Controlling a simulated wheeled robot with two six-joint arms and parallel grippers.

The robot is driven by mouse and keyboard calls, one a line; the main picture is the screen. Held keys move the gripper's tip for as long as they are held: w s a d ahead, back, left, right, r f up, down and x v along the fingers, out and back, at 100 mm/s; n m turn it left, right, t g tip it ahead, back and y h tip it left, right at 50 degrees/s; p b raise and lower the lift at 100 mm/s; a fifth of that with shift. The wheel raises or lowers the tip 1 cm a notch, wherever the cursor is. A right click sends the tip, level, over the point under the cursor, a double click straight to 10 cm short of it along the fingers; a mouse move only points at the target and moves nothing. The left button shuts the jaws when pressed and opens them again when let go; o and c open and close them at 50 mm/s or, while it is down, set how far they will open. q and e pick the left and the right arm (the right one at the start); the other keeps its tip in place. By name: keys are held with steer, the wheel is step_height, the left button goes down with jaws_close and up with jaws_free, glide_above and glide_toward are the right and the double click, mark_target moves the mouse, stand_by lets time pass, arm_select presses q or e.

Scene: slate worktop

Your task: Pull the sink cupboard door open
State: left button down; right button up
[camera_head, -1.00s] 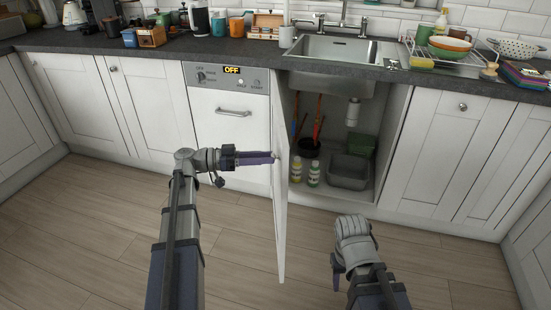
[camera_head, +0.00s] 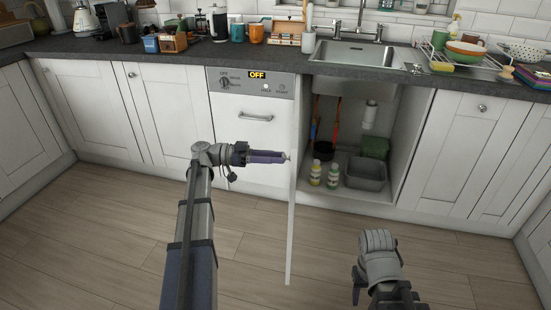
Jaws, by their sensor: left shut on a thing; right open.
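The sink cupboard door (camera_head: 291,225) stands wide open and shows nearly edge-on as a thin white panel, pointing out from the cabinet towards me. My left gripper (camera_head: 284,157) is shut at the door's upper part, on its knob, which the fingers mostly hide. The sink cupboard (camera_head: 397,140) is open to view, with bottles, a grey tub and a drain pipe inside. My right gripper (camera_head: 366,275) is low at the right, over the floor in front of the cupboard, open and apart from the door.
The dishwasher (camera_head: 253,120) with its bar handle is left of the door. Two small bottles (camera_head: 333,176) and a grey tub (camera_head: 365,175) stand at the cupboard's front. The wooden floor (camera_head: 120,230) is clear. The sink (camera_head: 355,53) is above.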

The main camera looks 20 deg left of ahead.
arm_select(q)
steer(key=shift+r, duration=0.1)
steer(key=c, duration=0.5)
jaws_free()
steer(key=shift+a, duration=0.1)
steer(key=v, duration=0.7)
steer(key=shift+a, duration=0.25)
steer(key=shift+s, duration=0.15)
